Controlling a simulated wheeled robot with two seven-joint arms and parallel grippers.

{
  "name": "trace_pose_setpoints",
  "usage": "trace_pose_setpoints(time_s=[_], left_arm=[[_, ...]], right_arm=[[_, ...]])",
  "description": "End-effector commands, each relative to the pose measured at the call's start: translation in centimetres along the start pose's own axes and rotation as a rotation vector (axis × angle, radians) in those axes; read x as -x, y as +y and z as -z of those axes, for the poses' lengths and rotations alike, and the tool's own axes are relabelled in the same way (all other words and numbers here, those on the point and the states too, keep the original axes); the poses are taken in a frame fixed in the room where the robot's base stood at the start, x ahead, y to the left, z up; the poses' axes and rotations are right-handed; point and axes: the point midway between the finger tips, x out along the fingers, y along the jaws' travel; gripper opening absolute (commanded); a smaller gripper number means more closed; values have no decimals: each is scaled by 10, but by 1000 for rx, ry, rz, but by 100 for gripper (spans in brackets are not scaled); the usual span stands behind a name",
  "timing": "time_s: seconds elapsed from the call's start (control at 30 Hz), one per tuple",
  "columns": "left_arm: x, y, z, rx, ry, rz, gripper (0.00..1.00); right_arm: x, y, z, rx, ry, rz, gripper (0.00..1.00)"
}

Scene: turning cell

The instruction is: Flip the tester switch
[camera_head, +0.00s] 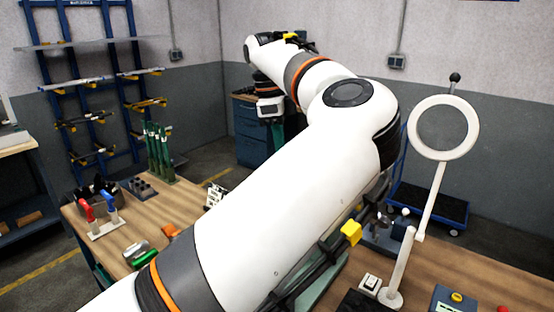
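A small white box with a dark switch-like top (370,283) sits on the wooden bench at the lower right, next to the magnifier lamp's foot. A blue box with a yellow button (447,300) stands to its right, cut by the bottom edge, with a red knob (503,309) beside it. I cannot tell which of these is the tester switch. One large white arm of mine crosses the view from the lower left, and its wrist bends down at the upper middle. No second arm is visible.
A magnifier lamp (427,205) stands on the right of the bench (480,270). At the left are red and blue handled tools (98,212), a green item (139,254) and green upright posts (158,150). A blue rack, drawer cabinet (250,140) and cart (430,205) stand behind.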

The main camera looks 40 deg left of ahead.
Motion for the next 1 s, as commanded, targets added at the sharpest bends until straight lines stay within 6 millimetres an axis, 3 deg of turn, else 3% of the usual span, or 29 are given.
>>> trace_pose_setpoints(time_s=[0.5, 1.0], left_arm=[[43, 0, -6, 0, 1, 0, 0], [42, 0, -6, 0, 1, 0, 0]], right_arm=[[37, 0, -3, 0, 0, 0, 38], [36, -1, -3, -1, 1, 0, 38]])
